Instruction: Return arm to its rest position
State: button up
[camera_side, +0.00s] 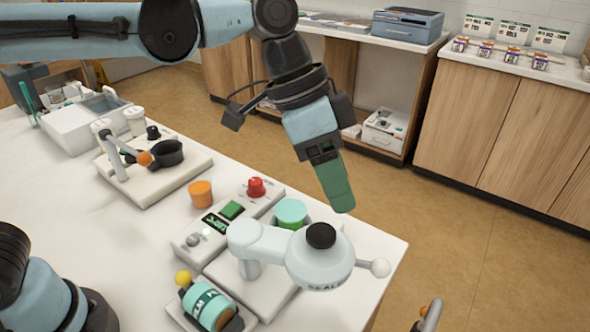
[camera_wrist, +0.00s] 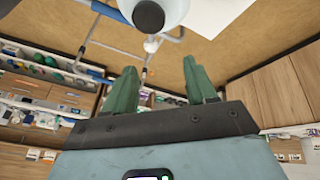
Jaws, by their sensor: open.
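My gripper (camera_side: 343,207) hangs tilted downward in the side view, above the white table's right part. Its green fingers overlap in that view. In the wrist view, the two green fingers of my gripper (camera_wrist: 162,85) stand apart with nothing between them. My light-blue arm reaches in from the upper left of the side view. The gripper is above and behind the white swivel-headed device (camera_side: 305,272) in the picture and appears clear of it.
The white table (camera_side: 375,232) holds a control box with a red knob (camera_side: 256,187), an orange cup (camera_side: 200,193), a teal-labelled bottle (camera_side: 206,305) and a stand with a black ring (camera_side: 167,154). Wooden cabinets (camera_side: 500,130) stand behind. Open floor (camera_side: 400,190) lies between.

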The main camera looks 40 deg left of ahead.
jog(key=s+a+f+n+t+y, duration=0.1)
jog(key=a+f+n+t, duration=0.1)
jog(key=a, duration=0.6)
jog(key=s+a+f+n+t+y, duration=0.2)
jog(key=a+n, duration=0.3)
jog(key=a, duration=0.4)
jog(key=s+a+f+n+t+y, duration=0.1)
jog(key=a+f+n+t, duration=0.1)
jog(key=a, duration=0.6)
notch_tip(320, 180, down, 2)
jog(key=shift+s+a+n+y, duration=0.25)
jog(key=shift+a+n+y, duration=0.15)
jog(key=shift+n, duration=0.4)
